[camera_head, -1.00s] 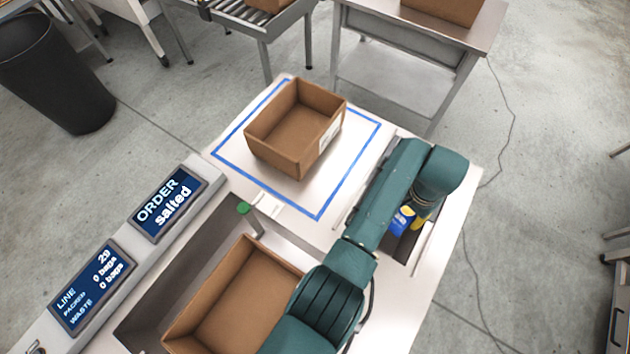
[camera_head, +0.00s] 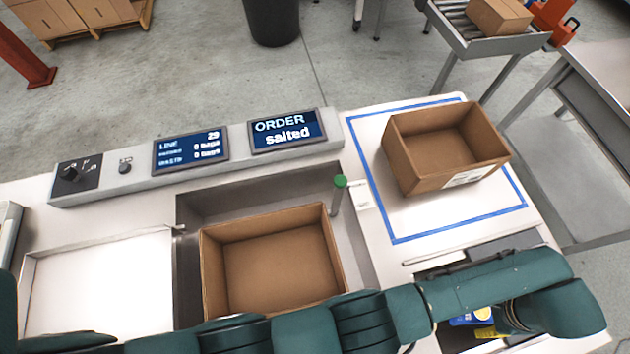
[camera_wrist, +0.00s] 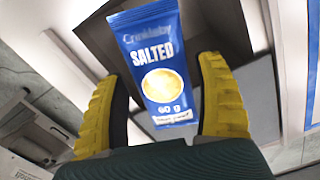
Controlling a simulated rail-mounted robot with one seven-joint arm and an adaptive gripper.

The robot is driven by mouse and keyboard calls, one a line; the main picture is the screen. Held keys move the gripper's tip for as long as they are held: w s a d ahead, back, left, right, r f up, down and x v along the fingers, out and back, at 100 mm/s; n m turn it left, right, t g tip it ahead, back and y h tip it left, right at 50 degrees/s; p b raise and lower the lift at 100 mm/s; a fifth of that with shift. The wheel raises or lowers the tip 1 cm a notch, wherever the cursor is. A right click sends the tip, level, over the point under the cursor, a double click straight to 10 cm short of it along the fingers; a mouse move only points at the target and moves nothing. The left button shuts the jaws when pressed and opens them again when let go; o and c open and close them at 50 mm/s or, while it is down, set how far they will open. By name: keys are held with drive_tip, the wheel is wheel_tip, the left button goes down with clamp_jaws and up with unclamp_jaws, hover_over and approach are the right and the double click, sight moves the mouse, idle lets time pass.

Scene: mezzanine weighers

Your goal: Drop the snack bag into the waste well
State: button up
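The snack bag is blue, marked SALTED and 60 g, with a pale round picture; the wrist view shows its face (camera_wrist: 158,65). In the head view a small part of the bag (camera_head: 472,318) shows below my arm. My gripper (camera_wrist: 162,85) has yellow fingers set wide apart, one on each side of the bag. Gaps show between the bag and both fingers, so it looks unheld. The waste well (camera_head: 455,338) is a dark opening in the right part of the bench, partly hidden by my arm. The bag is over or in it; its depth is unclear.
An open carton (camera_head: 425,180) stands inside a blue outline on the bench. Another carton (camera_head: 212,270) sits in a recess beside a green-topped post (camera_head: 340,183). A white tray (camera_head: 95,245) lies left. The order screen (camera_head: 287,131) reads salted.

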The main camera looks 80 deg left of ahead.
drive_tip(key=o, duration=0.3)
wheel_tip(320, 180, up, 12)
idle(0.4)
idle(0.4)
